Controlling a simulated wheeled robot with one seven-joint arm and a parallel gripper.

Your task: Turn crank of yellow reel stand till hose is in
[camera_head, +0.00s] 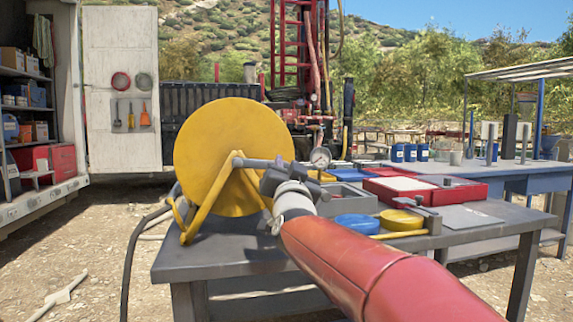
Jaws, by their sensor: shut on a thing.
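The reel stand (212,192) has a yellow frame and a large round yellow disc, and stands on the left part of the grey table. Its grey crank (250,162) runs from the hub to the right. My gripper (272,180) is at the outer end of the crank and shut on it; my wrist hides most of the grip. A dark hose (132,255) hangs from behind the left side of the reel down past the table edge. How much hose is on the reel is hidden by the disc.
A pressure gauge (320,157), a blue lid (356,226), a yellow lid (401,219) and a red tray (472,192) are right of my arm. The table's (175,262) front left corner is bare. An open container (40,190) with shelves stands at left.

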